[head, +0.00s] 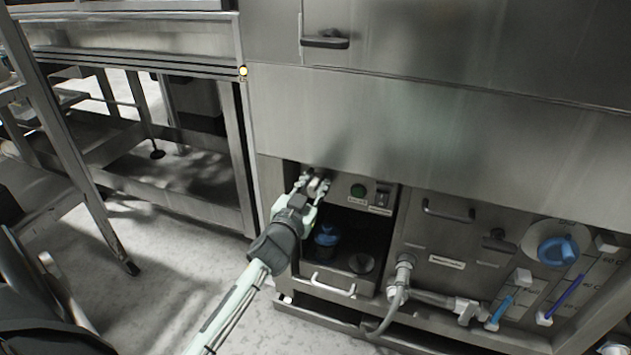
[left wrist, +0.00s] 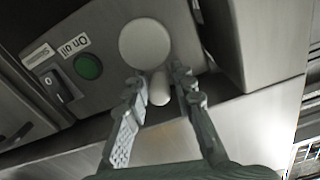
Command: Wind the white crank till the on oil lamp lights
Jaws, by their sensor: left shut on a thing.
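The white crank shows in the left wrist view as a round pale disc (left wrist: 146,45) with a short peg handle (left wrist: 159,89). My left gripper (left wrist: 158,91) is shut on that handle, one finger on each side. In the head view my left gripper (head: 316,186) is at the upper left of the washer's recessed panel and mostly hides the crank. The oil lamp (left wrist: 88,66) is a dark green round lens beside the crank, with an "On oil" label next to it. It looks unlit, also in the head view (head: 358,190). My right gripper is not in view.
A black rocker switch (head: 382,193) sits beside the lamp. Below the panel is an open recess with a blue-topped container (head: 326,236). A drawer handle (head: 333,285), a hose (head: 394,305) and a blue knob (head: 557,250) are nearby. A steel frame stands at left.

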